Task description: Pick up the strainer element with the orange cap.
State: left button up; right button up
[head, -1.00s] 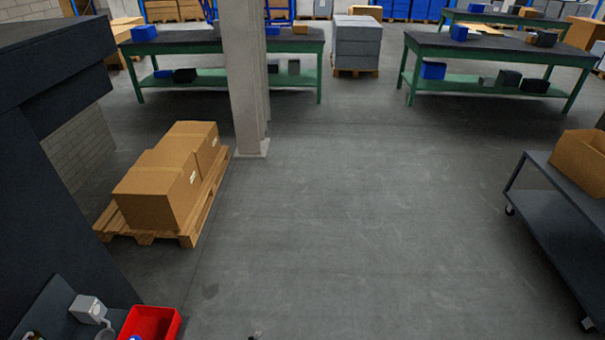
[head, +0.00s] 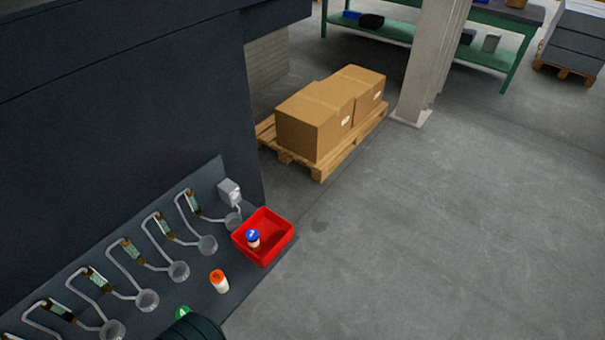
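Neither of my grippers can be made out in the head view.
Several grey cups (head: 179,271) with bent pipes line the ledge, close left of the orange cap. A grey box (head: 229,191) stands behind the red bin. The dark chassis wall (head: 110,130) rises behind. Cartons (head: 318,120) sit on a pallet (head: 322,168). Floor at right is clear.

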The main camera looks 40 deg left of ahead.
aim_at(217, 279)
jog(key=u, duration=0.5)
jog(key=k+j+u, duration=0.1)
jog(key=u, duration=0.35)
jog(key=j+u, duration=0.15)
jog(key=u, duration=0.85)
